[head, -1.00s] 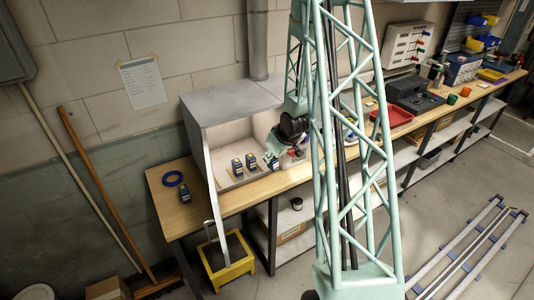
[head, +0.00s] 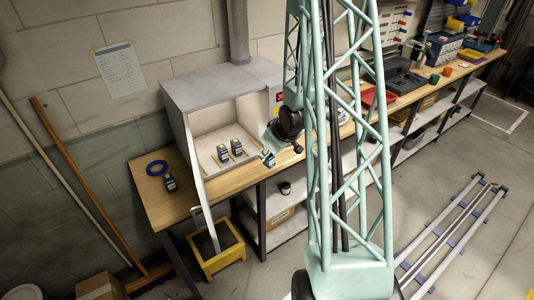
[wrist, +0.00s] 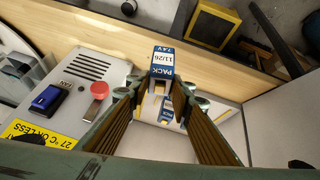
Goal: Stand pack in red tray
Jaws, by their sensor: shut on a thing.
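My gripper (wrist: 158,92) is shut on a dark blue and white pack (wrist: 163,65), whose label reads PACK 11/26 7.4V. In the head view the held pack (head: 268,159) is by the front edge of the bench, outside the cabinet mouth. Two similar packs (head: 223,153) (head: 236,148) stand inside the cabinet, and one more pack (head: 170,183) stands on the bench to its left. The red tray (head: 375,98) lies on the bench right of the cabinet, partly hidden behind my lattice column.
The grey cabinet (head: 212,88) has side walls and a roof. A control panel with a red button (wrist: 99,89) and a blue switch (wrist: 47,98) is beside my gripper.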

